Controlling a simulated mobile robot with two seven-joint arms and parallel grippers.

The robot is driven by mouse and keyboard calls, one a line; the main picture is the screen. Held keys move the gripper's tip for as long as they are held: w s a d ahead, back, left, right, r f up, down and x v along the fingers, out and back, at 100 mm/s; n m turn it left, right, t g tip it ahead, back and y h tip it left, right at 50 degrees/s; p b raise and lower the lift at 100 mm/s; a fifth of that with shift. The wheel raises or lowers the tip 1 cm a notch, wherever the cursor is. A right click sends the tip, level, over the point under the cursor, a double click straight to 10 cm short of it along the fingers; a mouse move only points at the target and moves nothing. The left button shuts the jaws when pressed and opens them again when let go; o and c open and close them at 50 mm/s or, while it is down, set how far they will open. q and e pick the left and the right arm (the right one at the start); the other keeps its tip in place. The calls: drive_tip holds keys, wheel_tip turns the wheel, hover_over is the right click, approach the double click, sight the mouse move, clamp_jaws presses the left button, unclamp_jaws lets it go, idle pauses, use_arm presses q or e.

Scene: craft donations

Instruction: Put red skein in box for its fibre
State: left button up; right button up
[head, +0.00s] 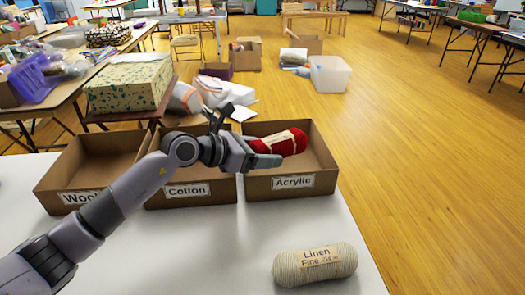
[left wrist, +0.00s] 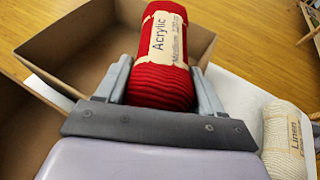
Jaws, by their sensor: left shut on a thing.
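The red skein (head: 284,144) has a cream band and is held over the box labelled Acrylic (head: 290,185) in the head view. In the left wrist view the skein (left wrist: 160,85) shows a label reading "Acrylic Medium". My left gripper (head: 268,153) is shut on the skein, with a finger on each side of it. The Cotton box (head: 190,191) and the Wool box (head: 78,198) stand to the left of the Acrylic box, in a row. How far the skein is above the box floor is hard to tell. My right gripper is not in view.
A cream skein labelled Linen (head: 315,265) lies on the white table (head: 210,255) at the front right; it also shows in the left wrist view (left wrist: 284,140). A patterned box (head: 130,85) stands behind the Wool box. The table front is mostly clear.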

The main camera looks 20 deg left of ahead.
use_arm(q)
drive_tip(key=shift+f, duration=0.2)
drive_tip(key=o, duration=1)
drive_tip(key=shift+o, duration=0.2)
drive_tip(key=shift+r, duration=0.1)
drive_tip(key=shift+r, duration=0.2)
drive_tip(key=shift+r+p, duration=0.55)
drive_tip(key=shift+p, duration=0.05)
drive_tip(key=shift+b+v, duration=0.3)
drive_tip(key=shift+v, duration=5.65)
drive_tip(key=shift+f, duration=0.2)
